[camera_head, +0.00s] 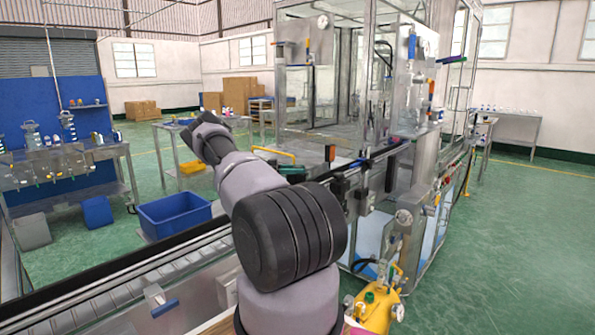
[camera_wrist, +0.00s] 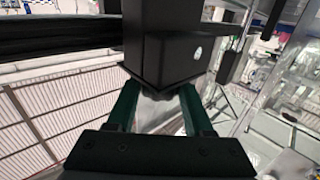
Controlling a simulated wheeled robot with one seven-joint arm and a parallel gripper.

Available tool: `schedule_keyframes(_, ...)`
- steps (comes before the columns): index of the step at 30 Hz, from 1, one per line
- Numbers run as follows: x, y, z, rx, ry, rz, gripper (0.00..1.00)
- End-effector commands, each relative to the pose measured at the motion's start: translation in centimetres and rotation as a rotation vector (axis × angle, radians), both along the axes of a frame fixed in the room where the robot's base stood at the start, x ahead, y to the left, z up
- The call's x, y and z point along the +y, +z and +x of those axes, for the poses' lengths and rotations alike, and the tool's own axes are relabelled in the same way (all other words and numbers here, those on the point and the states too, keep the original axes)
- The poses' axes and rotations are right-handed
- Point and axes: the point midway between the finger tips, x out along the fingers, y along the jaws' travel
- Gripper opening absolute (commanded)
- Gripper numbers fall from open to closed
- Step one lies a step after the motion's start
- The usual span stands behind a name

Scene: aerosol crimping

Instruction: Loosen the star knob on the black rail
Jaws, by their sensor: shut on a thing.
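In the wrist view, my gripper (camera_wrist: 158,93) has two green fingers reaching up to the underside of a black block (camera_wrist: 172,58). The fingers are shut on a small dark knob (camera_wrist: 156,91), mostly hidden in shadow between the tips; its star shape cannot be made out. A long black rail (camera_wrist: 60,40) runs across the upper left, behind the block. In the head view, a black rail (camera_head: 378,156) runs along the conveyor beside the glass-walled machine. My arm reaches over the conveyor there, and I cannot clearly make out the knob or the fingertips.
The glass-walled machine (camera_head: 345,75) stands behind the rail. Black sensor blocks (camera_head: 338,188) sit along the conveyor edge. A conveyor (camera_head: 150,280) runs front left, with a blue bin (camera_head: 175,214) beyond it. A yellow pump unit (camera_head: 376,312) stands front right. The green floor at right is clear.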

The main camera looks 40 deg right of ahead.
Motion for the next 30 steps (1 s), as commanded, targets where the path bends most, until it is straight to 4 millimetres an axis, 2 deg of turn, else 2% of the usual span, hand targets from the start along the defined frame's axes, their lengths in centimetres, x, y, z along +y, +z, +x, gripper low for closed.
schedule_keyframes(8,0.18,0.11,0.02,0.004,0.122,0.001,0.0)
schedule_keyframes(21,0.24,0.03,-0.06,0.006,0.484,0.003,0.0)
schedule_keyframes(30,0.14,-0.01,-0.08,0.005,0.674,0.003,0.0)
